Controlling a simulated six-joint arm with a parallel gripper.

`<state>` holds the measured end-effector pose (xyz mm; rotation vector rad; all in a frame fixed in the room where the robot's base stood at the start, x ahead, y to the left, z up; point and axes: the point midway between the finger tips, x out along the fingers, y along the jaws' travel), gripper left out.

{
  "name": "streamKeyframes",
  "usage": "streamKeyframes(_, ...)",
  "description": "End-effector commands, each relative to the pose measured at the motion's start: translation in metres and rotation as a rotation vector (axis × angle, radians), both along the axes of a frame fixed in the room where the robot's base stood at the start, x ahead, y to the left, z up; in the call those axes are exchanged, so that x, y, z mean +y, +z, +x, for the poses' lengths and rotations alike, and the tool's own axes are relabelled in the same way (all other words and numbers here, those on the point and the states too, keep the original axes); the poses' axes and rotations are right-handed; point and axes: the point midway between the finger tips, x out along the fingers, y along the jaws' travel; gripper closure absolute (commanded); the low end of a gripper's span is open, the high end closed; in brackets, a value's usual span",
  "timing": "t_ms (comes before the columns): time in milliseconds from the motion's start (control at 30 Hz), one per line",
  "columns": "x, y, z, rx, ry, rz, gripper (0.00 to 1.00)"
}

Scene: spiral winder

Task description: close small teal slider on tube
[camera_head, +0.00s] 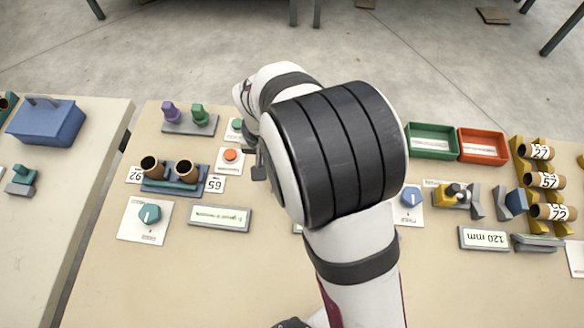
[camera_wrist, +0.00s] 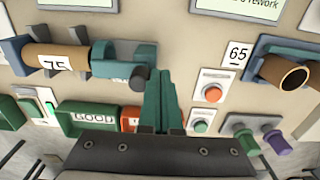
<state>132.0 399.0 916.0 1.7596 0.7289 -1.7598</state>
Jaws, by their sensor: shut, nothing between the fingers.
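In the wrist view a brown tube (camera_wrist: 40,57) labelled 75 lies across the upper left, between a blue holder and a blue-grey collar. The teal slider (camera_wrist: 112,68) is a block right of the tube's right end, on the same line, with a dark round knob (camera_wrist: 139,76) at its right end. Whether it touches the tube is unclear. My gripper (camera_wrist: 161,76) shows as two teal fingers pressed together, empty, just right of the knob. In the head view my arm hides the tube and slider.
A red button (camera_wrist: 213,93) and a green button (camera_wrist: 200,127) sit right of my fingers. Below are a green bin (camera_wrist: 85,120) marked GOOD and purple and green pegs (camera_wrist: 277,142).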

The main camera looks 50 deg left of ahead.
Motion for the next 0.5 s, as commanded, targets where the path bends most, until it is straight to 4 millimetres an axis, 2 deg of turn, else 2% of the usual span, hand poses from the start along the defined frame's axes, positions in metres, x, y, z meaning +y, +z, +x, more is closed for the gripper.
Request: streamKeyframes(500,-0.0075,0.0001,0.0072,0.0,-0.001,0.0,1.0)
